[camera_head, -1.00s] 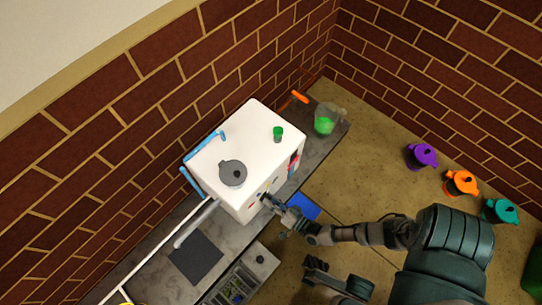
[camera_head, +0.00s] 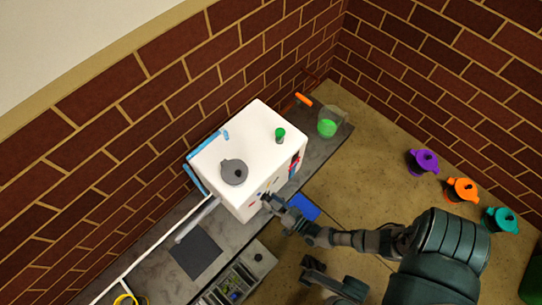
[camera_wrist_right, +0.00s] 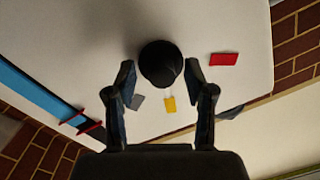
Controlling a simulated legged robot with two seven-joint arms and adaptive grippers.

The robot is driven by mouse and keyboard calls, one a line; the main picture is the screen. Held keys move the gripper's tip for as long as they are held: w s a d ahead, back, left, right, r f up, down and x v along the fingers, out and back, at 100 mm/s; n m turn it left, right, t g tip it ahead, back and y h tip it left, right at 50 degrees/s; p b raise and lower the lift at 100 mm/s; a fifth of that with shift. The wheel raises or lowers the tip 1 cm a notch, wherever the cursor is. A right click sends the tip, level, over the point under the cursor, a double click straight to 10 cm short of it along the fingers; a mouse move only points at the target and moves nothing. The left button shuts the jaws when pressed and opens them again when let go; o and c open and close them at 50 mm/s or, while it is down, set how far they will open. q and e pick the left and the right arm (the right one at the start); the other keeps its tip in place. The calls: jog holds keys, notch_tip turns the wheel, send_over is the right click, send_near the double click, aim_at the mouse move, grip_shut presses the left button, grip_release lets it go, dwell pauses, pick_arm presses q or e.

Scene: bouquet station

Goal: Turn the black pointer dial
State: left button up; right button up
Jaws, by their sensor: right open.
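The black pointer dial (camera_wrist_right: 160,62) is a dark round knob on the white face of the box in the right wrist view. My right gripper (camera_wrist_right: 159,78) is open, with one fingertip on each side of the dial. A gap shows beside each finger, and I see no clear contact. In the head view my right gripper (camera_head: 266,204) is at the front face of the white box (camera_head: 246,150), and the dial is hidden or too small to tell there. Another dark jaw-like part of mine, likely my left gripper (camera_head: 310,270), shows low in the head view.
Yellow (camera_wrist_right: 169,104), red (camera_wrist_right: 223,59) and grey (camera_wrist_right: 136,102) tags surround the dial. A grey lidded disc (camera_head: 233,172) and green-capped piece (camera_head: 280,135) top the box. A blue pad (camera_head: 304,207) lies beside it. Purple (camera_head: 423,162), orange (camera_head: 462,190) and teal (camera_head: 501,220) pots stand right.

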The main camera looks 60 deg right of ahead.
jog(key=s+a, duration=0.1)
jog(key=s, duration=0.5)
jog(key=shift+s, duration=0.4)
jog(key=shift+a, duration=0.1)
